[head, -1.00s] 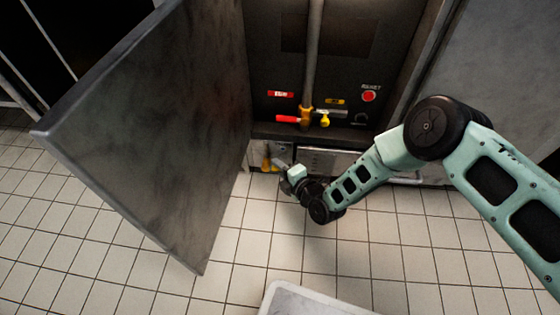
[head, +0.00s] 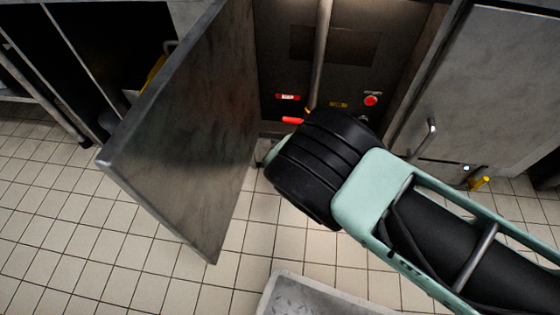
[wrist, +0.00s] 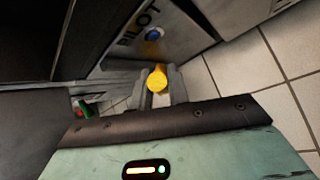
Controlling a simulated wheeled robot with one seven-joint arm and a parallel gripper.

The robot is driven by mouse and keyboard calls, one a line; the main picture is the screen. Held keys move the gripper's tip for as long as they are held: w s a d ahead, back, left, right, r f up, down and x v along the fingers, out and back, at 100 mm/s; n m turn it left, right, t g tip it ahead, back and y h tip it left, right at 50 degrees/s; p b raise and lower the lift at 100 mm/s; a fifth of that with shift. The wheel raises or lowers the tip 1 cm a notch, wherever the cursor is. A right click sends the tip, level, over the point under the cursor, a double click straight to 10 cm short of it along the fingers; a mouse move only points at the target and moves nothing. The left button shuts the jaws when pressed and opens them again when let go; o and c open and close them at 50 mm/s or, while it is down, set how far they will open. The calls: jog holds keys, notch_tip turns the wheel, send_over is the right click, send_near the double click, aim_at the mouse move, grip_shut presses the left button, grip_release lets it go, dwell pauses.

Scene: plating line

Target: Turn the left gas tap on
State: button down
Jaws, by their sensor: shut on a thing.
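In the wrist view, a yellow tap handle (wrist: 157,79), seen nearly end-on, sits between the two grey fingers of my gripper (wrist: 158,92). The fingers are shut on it. It is below a panel marked PILOT with a blue button (wrist: 153,34). I take this handle to be the left gas tap. Its pipe and angle are hidden, so I cannot tell whether it is on or off. In the head view my arm covers the gripper and this handle. Another yellow handle (head: 480,183) shows low at the far right, apart from my gripper.
A large grey door (head: 185,140) stands open left of the cabinet. Inside are a red lever (head: 292,121), partly covered by my arm, and a red button (head: 371,100). A metal tray or plate edge (head: 285,295) is at the bottom. Tiled floor (head: 60,220) is clear at left.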

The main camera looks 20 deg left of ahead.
jog(key=shift+s+a+r+n+h+b, duration=0.1)
jog(key=shift+a+r+n+h+b, duration=0.2)
jog(key=shift+h+b, duration=0.45)
jog(key=shift+a+f, duration=0.1)
jog(key=c, duration=1.3)
grip_release()
jog(key=shift+c, duration=0.2)
jog(key=p+v, duration=0.8)
jog(key=v, duration=0.9)
jog(key=shift+s, duration=0.25)
